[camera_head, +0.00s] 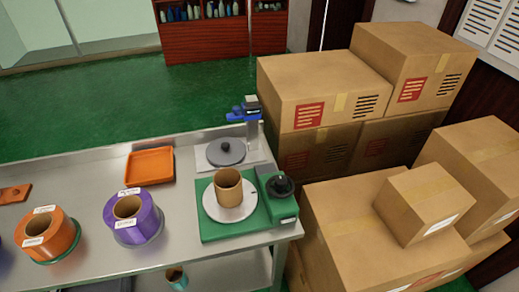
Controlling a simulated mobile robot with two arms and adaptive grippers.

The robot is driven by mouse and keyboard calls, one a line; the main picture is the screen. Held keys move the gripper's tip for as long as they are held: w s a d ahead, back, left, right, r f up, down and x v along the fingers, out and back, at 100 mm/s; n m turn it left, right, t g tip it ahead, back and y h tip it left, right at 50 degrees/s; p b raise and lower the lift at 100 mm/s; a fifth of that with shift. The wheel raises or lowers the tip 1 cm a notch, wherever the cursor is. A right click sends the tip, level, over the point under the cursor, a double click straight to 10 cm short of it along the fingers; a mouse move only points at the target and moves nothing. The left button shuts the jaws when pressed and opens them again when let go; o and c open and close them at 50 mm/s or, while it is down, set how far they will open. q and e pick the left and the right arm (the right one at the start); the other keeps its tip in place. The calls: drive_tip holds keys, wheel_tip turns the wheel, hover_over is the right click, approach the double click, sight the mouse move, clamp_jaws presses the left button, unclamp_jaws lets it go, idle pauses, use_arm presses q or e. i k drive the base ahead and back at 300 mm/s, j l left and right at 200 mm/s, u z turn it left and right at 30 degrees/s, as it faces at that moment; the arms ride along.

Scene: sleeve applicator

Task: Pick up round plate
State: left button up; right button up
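Two round, flat things could be the round plate, and I cannot tell which is meant. One is a dark grey disc with a small knob (226,151), lying on a pale stand at the back right of the steel table. The other is a pale round disc (216,212) on a green machine (208,233), with a hollow brown cylinder (228,188) standing upright on it. The cylinder hides the disc's middle. Neither of my grippers is in view.
The steel table (183,191) also carries a purple roll (148,218), an orange roll (62,240) and an orange tray (149,167). A post with blue parts (237,115) rises behind the grey disc. Cardboard boxes (322,85) crowd the right side. Green floor behind is open.

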sight(224, 151)
drive_tip(key=j+z, duration=0.4)
drive_tip(key=k+j+z, duration=0.1)
drive_tip(key=z, duration=0.25)
drive_tip(key=k+j+z, duration=0.15)
drive_tip(key=j+z, duration=0.25)
drive_tip(key=k+j, duration=0.1)
